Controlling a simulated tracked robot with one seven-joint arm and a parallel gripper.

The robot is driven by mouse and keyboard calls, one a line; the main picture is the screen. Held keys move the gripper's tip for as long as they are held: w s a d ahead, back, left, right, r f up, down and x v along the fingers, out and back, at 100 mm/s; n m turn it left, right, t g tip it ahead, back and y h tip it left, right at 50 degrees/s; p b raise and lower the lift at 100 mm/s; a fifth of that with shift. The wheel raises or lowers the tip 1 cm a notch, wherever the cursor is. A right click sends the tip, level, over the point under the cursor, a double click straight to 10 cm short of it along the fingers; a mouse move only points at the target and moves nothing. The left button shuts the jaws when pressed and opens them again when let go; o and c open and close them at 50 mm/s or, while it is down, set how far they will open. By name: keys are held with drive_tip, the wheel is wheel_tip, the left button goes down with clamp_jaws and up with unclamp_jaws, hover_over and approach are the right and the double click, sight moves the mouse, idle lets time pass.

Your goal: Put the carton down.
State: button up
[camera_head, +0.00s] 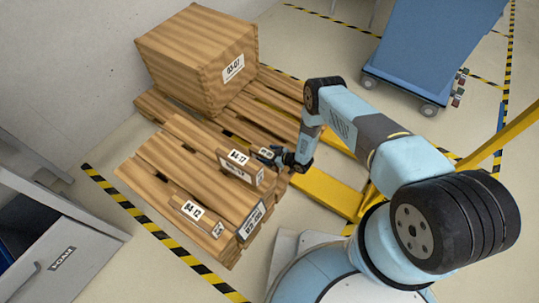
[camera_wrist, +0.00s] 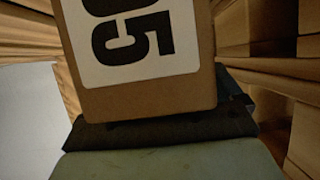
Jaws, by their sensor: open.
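A small brown carton with a white label fills the upper middle of the wrist view (camera_wrist: 195,92); its label ends in "05". In the head view a small labelled carton (camera_head: 266,153) shows at my gripper's tip, mostly hidden. My gripper (camera_head: 275,158) is at the right edge of the wooden pallet (camera_head: 150,165), beside a carton labelled 04-17 (camera_head: 235,168). My gripper is open, with the carton right at its jaws. I cannot tell whether a finger touches it, and the carton's underside is hidden.
A carton labelled 04-12 (camera_head: 195,213) lies at the pallet's front. A large crate labelled 03-07 (camera_head: 195,60) stands behind. A yellow pallet-truck fork (camera_head: 330,190) lies to the right, a blue covered cart (camera_head: 430,50) at the back right, a grey drawer cabinet (camera_head: 60,250) at the left.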

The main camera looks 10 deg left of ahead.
drive_tip(key=shift+r, duration=0.1)
drive_tip(key=v, duration=1.2)
